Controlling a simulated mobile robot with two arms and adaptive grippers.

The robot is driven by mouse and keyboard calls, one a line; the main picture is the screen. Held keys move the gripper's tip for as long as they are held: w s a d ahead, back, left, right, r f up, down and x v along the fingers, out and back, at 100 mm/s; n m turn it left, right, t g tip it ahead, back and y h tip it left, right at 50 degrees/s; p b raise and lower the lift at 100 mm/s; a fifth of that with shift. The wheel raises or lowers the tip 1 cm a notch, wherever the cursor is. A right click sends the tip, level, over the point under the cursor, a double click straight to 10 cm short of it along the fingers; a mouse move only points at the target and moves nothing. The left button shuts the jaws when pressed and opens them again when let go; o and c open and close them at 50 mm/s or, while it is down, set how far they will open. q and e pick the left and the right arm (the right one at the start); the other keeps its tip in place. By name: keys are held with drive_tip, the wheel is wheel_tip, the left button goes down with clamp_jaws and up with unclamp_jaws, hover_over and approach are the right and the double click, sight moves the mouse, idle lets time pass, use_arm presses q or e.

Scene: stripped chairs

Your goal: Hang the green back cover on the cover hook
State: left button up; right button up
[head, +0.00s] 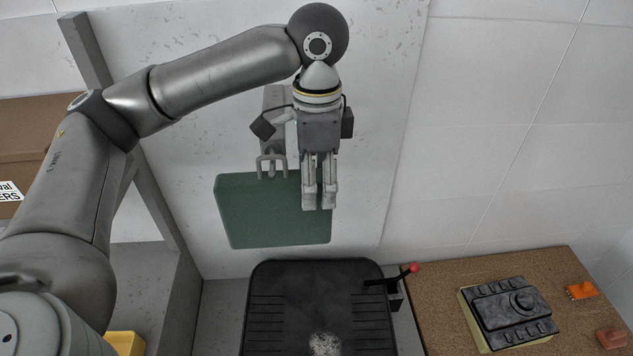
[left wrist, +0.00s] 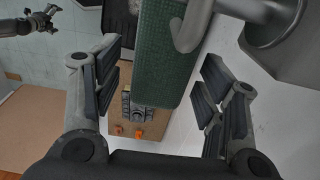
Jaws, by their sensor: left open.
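The green back cover (head: 265,220) is against the pale wall panel, right below the grey pronged cover hook (head: 272,165). Its top edge meets the hook's prongs, and it looks slightly tilted. My left gripper (head: 319,198) points down in front of the cover's upper right part. In the left wrist view the open fingers (left wrist: 160,75) stand apart on both sides of the green cover (left wrist: 158,50), with gaps. A curved prong of the hook (left wrist: 190,25) crosses in front of the cover there. My right gripper (left wrist: 45,20) shows small at the upper left, fingers apart and empty.
A black chair seat (head: 318,300) with a red-knobbed lever (head: 413,268) is below the cover. A brown bench (head: 440,300) at right bears a black control box (head: 508,312) and orange pieces (head: 581,290). A cardboard box (head: 35,140) is at left.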

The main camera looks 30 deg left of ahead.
use_arm(q)
wheel_tip(320, 180, up, 11)
drive_tip(key=shift+f, duration=0.1)
idle(0.3)
